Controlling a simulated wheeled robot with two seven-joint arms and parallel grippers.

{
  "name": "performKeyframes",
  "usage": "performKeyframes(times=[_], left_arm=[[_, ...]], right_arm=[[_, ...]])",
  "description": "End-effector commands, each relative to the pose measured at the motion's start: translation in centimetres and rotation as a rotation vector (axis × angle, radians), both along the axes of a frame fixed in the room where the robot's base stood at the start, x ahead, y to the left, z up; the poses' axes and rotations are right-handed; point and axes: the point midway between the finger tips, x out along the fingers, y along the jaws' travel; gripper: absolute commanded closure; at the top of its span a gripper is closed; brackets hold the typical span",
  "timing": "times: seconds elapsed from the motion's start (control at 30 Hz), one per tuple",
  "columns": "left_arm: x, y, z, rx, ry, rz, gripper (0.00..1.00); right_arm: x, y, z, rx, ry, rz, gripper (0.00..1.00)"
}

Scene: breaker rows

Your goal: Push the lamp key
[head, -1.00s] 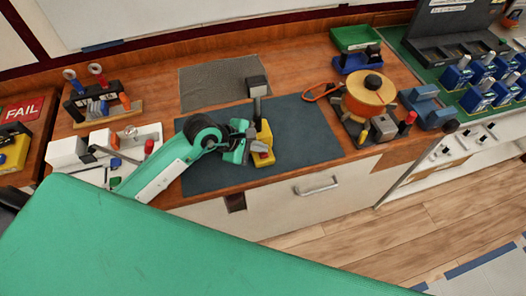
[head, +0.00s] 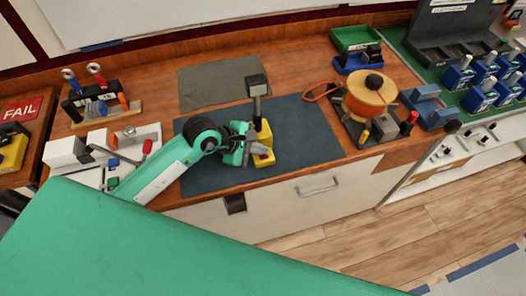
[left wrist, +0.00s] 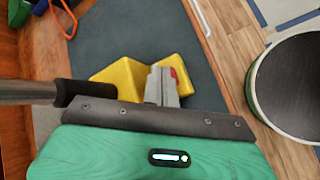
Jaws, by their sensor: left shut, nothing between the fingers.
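A yellow stepped block (head: 264,134) stands on the dark blue mat, with a small red key (head: 265,156) on its low front part. A dark square lamp head (head: 257,85) rises on a post beside the block. My left gripper (head: 259,148) is shut and empty, with its fingertips just beside and above the red key. In the left wrist view the grey fingers (left wrist: 161,87) lie over the yellow block (left wrist: 122,78) and partly hide the red key (left wrist: 174,73). I cannot tell whether the fingertips touch it. My right gripper is not in view.
The dark blue mat (head: 310,130) has free room right of the block. An orange pot (head: 369,95) on a dark base stands further right, with an orange ring (head: 320,91) between. A tool rack (head: 100,100) and white tray stand left. The counter's front edge is close.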

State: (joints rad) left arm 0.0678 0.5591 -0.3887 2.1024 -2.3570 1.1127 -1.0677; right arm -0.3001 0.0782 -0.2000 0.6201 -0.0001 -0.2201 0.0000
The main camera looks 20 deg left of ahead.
Motion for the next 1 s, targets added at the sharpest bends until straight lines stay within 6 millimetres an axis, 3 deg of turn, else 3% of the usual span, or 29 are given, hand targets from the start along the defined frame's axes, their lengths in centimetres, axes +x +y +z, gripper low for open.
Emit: performKeyframes(times=[1.0], left_arm=[[0.0,0.0,1.8,0.000,0.000,0.000,1.00]], right_arm=[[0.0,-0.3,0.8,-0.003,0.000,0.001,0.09]])
